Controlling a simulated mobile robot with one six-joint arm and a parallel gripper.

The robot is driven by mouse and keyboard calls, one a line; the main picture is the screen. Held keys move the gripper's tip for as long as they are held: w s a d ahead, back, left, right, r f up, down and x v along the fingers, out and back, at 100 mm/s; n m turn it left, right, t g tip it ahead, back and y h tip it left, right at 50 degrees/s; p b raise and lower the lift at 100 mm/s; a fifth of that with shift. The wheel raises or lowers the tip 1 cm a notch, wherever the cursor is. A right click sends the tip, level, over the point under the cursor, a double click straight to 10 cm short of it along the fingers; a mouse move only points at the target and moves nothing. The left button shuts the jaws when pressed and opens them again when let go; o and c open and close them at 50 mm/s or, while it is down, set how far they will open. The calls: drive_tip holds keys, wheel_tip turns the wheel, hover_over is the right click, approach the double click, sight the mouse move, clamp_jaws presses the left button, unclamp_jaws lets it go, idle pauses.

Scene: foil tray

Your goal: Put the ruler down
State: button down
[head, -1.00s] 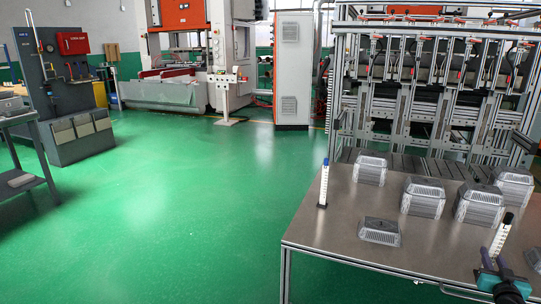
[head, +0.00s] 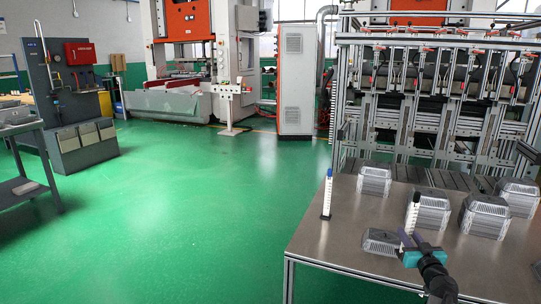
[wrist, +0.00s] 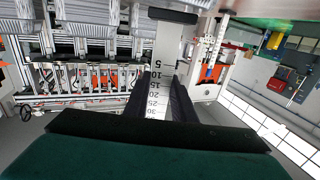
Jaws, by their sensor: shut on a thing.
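The ruler (head: 412,217) is a white strip with black marks and a black end cap, standing nearly upright in the head view. My gripper (head: 407,241) is shut on its lower part, over the front of the metal table (head: 340,236). A low stack of foil trays (head: 378,242) lies just left of and behind my gripper.
Taller foil tray stacks stand at the back left (head: 374,181), right behind the ruler (head: 434,212) and to the right (head: 484,216). A white, blue-topped upright strip (head: 327,192) stands at the table's left edge. The table's front left is clear. A machine frame (head: 430,110) rises behind.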

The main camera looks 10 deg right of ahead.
drive_tip(key=w+a+r+n+y, duration=0.1)
drive_tip(key=w+a+n+y, duration=0.2)
drive_tip(key=a, duration=0.7)
drive_tip(key=w+a+r+n+y, duration=0.15)
drive_tip(key=w+a+y, duration=0.25)
drive_tip(key=a, duration=0.6)
drive_tip(key=w+a+r+n+y, duration=0.1)
drive_tip(key=w+a+n+y, duration=0.2)
drive_tip(key=a, duration=0.7)
drive_tip(key=s+a+n+g+y, duration=0.3)
drive_tip(key=s+a+y, duration=0.15)
drive_tip(key=a, duration=0.55)
drive_tip(key=s+a+n+g+y, duration=0.3)
drive_tip(key=a+g+y, duration=0.15)
drive_tip(key=a, duration=0.45)
wheel_tip(320, 180, up, 10)
drive_tip(key=p, duration=1.7)
drive_tip(key=shift+a+f+y, duration=0.15)
drive_tip(key=shift+a+y, duration=0.25)
drive_tip(key=shift+s+n+t, duration=0.1)
drive_tip(key=shift+n+t, duration=0.15)
drive_tip(key=shift+t, duration=0.1)
